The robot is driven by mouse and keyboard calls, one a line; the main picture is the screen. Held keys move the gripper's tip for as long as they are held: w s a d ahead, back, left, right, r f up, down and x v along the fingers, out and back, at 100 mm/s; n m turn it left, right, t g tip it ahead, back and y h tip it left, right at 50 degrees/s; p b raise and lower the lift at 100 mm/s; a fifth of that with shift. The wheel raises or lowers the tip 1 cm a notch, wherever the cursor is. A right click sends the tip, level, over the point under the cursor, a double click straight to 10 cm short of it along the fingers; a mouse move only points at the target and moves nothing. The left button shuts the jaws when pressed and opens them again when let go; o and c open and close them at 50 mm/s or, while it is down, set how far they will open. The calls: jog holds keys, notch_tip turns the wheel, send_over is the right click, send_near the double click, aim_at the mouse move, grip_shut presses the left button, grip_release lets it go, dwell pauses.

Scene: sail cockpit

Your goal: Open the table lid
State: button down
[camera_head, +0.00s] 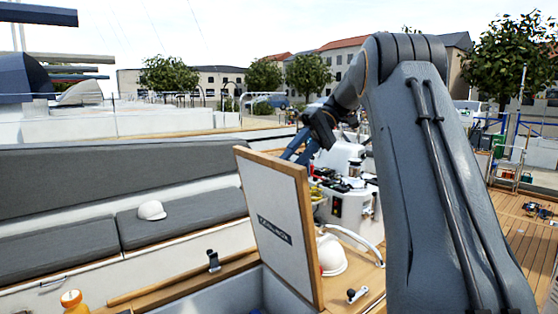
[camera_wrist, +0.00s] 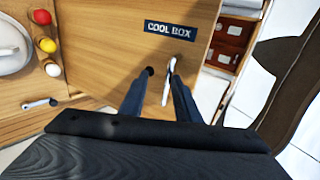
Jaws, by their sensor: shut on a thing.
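The table lid (camera_head: 278,225) stands steeply raised, near upright, in the head view. Its framed pale inner face, with a dark label, shows there beside an open grey compartment (camera_head: 235,292). In the wrist view the wooden outer face of the lid (camera_wrist: 110,62) carries a dark "COOL BOX" plate and a metal handle (camera_wrist: 168,82). My gripper (camera_wrist: 160,86) is shut on the handle, its two dark fingers on either side of it. In the head view my gripper (camera_head: 298,147) is at the lid's upper edge, on the far side, and the lid hides the handle.
An orange bottle (camera_head: 73,301) stands at the lower left. A white console (camera_head: 350,203) stands behind.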

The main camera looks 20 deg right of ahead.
jog(key=shift+d+f, duration=0.25)
jog(key=shift+f, duration=0.2)
jog(key=shift+d+f, duration=0.2)
jog(key=shift+f, duration=0.25)
jog(key=c, duration=1.7)
grip_release()
jog(key=shift+w+d, duration=0.1)
jog(key=shift+c, duration=0.2)
jog(key=shift+r+p, duration=0.15)
jog(key=shift+p, duration=0.2)
jog(key=shift+c, duration=0.4)
